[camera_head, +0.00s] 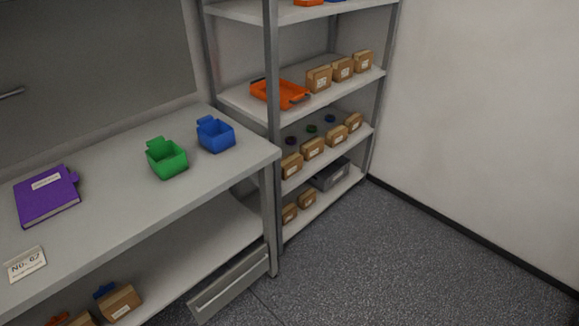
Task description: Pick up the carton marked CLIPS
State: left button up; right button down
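Small brown cartons with white labels stand on the shelf rack. Several cartons (342,70) are on its upper middle shelf, right of an orange tray. A row of cartons (313,149) is on the shelf below, and two cartons (306,199) are on the bottom shelf. Another carton (120,302) sits on the workbench's lower shelf. The labels are too small to read, so I cannot tell which carton is marked CLIPS. Neither of my grippers is in view.
The grey workbench (115,205) holds a purple binder (47,196), a green bin (167,158), a blue bin (216,135) and a "No. 67" card (26,263). An orange tray (279,94) and a grey case (330,174) are on the rack. The floor (400,260) is clear at right.

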aim_at(292, 163)
jog(key=i+l+u, duration=0.1)
jog(key=i+l, duration=0.9)
jog(key=l, duration=0.15)
jog(key=j+u, duration=0.05)
